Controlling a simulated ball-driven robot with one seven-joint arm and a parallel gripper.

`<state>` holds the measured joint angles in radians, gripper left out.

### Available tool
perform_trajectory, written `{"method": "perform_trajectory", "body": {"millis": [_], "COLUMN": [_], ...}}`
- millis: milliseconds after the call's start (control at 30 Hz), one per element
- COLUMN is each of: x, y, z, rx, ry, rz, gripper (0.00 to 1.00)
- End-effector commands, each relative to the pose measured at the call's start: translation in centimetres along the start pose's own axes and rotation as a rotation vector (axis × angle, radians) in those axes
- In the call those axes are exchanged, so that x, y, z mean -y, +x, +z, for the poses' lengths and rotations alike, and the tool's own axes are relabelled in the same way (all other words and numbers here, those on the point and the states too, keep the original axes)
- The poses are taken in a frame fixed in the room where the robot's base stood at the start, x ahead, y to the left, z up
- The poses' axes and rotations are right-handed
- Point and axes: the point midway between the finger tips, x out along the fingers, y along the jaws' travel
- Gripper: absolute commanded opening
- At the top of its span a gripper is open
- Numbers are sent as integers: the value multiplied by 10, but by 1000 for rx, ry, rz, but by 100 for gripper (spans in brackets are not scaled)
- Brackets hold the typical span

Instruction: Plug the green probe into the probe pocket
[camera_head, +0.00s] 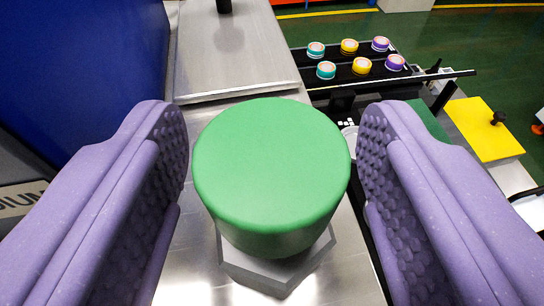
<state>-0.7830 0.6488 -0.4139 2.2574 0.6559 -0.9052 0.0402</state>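The green probe (271,170) is a thick, round-topped green cylinder in the middle of the view. It stands upright on a grey angular base (273,268), which I cannot identify for sure as the probe pocket. My gripper (272,165) has two purple, dimpled fingers, one on each side of the probe. The fingers are spread apart, with a visible gap between each finger and the green cylinder. The probe's lower end is hidden behind its top.
A black tray (345,73) with several teal, yellow and purple round parts lies at the back right. A yellow plate (484,128) with a black knob is farther right. A blue panel (75,60) stands at left. A bare metal surface (230,50) lies behind the probe.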

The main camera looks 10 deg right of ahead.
Motion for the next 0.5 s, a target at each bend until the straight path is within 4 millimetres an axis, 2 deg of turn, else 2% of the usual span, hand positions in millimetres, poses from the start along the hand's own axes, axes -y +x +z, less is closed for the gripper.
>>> {"method": "perform_trajectory", "body": {"millis": [500], "x": [0], "y": [0], "z": [0], "rx": [1], "ry": [-1], "rz": [0], "gripper": [69]}}
